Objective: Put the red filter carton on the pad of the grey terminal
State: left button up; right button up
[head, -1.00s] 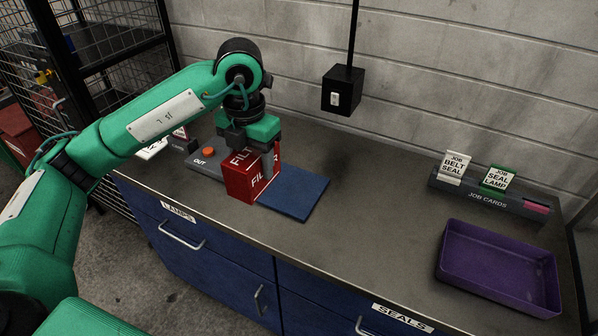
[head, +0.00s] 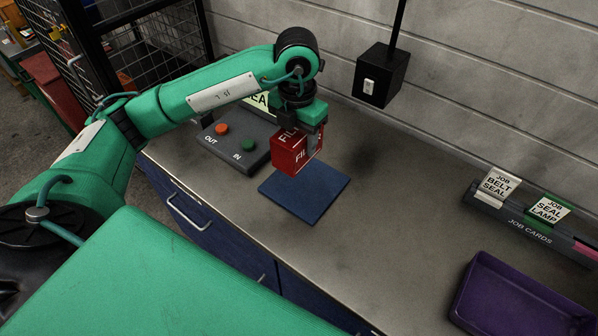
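The red filter carton (head: 290,156) is in my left gripper (head: 303,130), whose fingers are shut on its upper part. In the head view the carton overlaps the back-left part of the blue pad (head: 306,199). It seems to be held a little above it, but the exact gap is hard to tell. The grey terminal (head: 233,150) stands just left of the pad, with an orange OUT button (head: 222,129) and a green IN button (head: 248,146). A sign behind the terminal is partly hidden by my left arm. My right gripper is out of view.
A job-card rack (head: 530,228) with a belt seal card (head: 497,186) and a lamp seal card (head: 548,209) stands at the right. A purple tray (head: 464,310) lies in front of it. A black switch box (head: 379,76) hangs at the wall. The bench middle is clear.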

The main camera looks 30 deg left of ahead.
pick_arm(q)
notch_tip(320, 180, down, 10)
jog(key=shift+r+p, duration=0.25)
jog(key=shift+p, duration=0.65)
notch_tip(320, 180, down, 2)
jog(key=shift+f+p, duration=0.25)
jog(key=shift+p, duration=0.1)
jog(key=shift+f, duration=0.35)
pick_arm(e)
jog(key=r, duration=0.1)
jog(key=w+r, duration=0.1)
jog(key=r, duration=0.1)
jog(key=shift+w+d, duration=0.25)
pick_arm(q)
jog(key=shift+f, duration=0.1)
jog(key=shift+f, duration=0.15)
jog(key=o, duration=1)
jog(key=shift+o, duration=0.9)
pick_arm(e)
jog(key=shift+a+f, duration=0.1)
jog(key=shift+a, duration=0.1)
